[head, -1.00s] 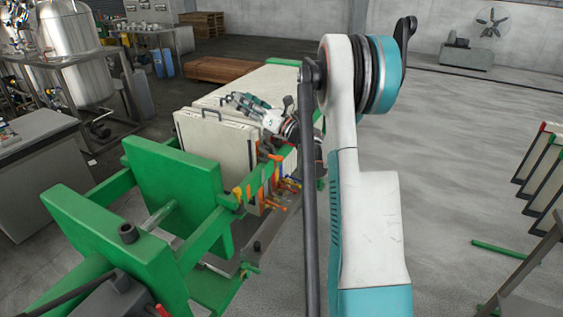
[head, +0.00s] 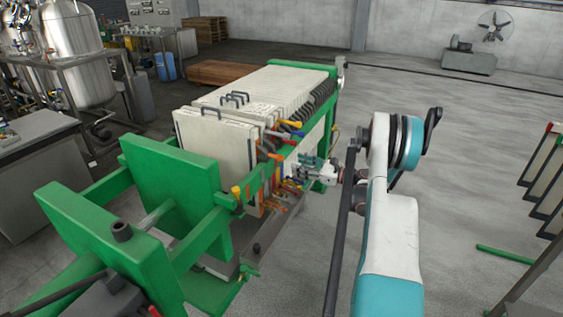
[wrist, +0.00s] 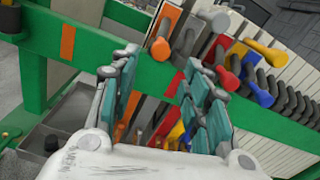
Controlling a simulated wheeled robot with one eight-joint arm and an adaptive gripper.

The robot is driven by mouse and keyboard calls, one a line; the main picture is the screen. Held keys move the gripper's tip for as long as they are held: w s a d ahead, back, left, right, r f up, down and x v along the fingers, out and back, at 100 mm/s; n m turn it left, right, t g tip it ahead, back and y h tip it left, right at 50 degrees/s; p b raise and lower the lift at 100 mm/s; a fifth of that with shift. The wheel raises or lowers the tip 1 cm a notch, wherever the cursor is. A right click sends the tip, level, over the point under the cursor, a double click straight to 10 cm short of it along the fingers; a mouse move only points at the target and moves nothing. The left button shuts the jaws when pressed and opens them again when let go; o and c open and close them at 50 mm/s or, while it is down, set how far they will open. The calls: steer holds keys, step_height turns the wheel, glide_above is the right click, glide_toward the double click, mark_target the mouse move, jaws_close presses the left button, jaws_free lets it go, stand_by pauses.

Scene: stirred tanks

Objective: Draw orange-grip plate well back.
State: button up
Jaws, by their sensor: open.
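The filter press holds a row of pale plates (head: 215,145) whose coloured grips stick out at the side rail. In the wrist view an orange grip (wrist: 160,48) shows at the upper left, on the far side of the green rail, at the left end of the visible row. An orange grip (head: 274,157) also shows small in the head view, close to the front plates. My gripper (wrist: 165,78) is open and empty. Its fingers are spread in front of the green rail, with the orange grip beyond and between them. In the head view my gripper (head: 308,166) is outside the rail, to the right of the plates.
Yellow (wrist: 263,51), red (wrist: 229,80) and blue grips (wrist: 266,98) lie to the right of the orange one. The green rail (wrist: 150,71) crosses between my fingers and the grips. More coloured grips hang below the rail. The floor right of the press is open.

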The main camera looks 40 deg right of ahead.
mark_target(283, 159)
steer(key=b+x, duration=0.2)
steer(key=x, duration=0.7)
steer(key=shift+c, duration=0.3)
jaws_close()
